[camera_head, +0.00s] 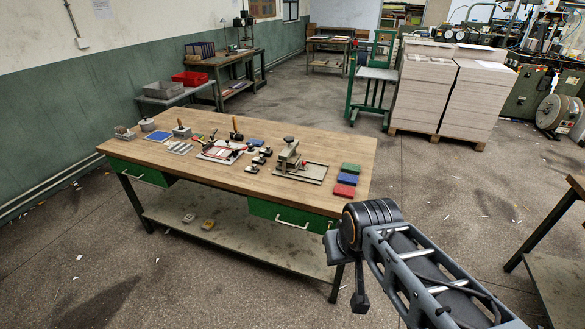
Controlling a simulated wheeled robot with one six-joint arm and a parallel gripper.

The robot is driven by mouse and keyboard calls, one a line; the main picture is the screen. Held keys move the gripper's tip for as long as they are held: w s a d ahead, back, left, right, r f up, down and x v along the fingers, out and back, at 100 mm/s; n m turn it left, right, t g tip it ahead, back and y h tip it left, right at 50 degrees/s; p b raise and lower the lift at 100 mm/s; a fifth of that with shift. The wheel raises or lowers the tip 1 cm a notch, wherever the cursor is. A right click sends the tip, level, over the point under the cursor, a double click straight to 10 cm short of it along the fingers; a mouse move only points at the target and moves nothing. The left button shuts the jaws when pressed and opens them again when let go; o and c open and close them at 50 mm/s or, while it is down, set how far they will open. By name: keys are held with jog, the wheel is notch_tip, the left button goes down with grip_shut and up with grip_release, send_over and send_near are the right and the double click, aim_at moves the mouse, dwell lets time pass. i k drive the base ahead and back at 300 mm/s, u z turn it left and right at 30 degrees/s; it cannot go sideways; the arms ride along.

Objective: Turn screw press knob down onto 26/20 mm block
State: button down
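A small grey-beige press (290,157) stands on a flat base plate (312,173) on the right half of the wooden workbench. Its darker knob (289,140) is at the top; how far it is screwed down is too small to tell. Several small dark and white blocks (259,160) lie left of the press. I cannot tell which one, if any, is the 26/20 mm block, or whether a block sits under the press. My gripper (360,298) seems to be the dark end hanging below my arm, off the bench's front right corner and well apart from the press. Its fingers are not clear.
The workbench (225,185) also carries red, blue and green pads (346,179) at right, a clamp fixture (222,150) and small tools at left. Tall board stacks (440,95) stand behind. Another table edge (555,285) is at lower right. Floor between is clear.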

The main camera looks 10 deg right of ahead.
aim_at(288, 139)
jog(key=z, duration=1.4)
jog(key=i, duration=1.05)
jog(key=u, duration=1.85)
jog(key=k, duration=0.7)
jog(key=u, duration=0.05)
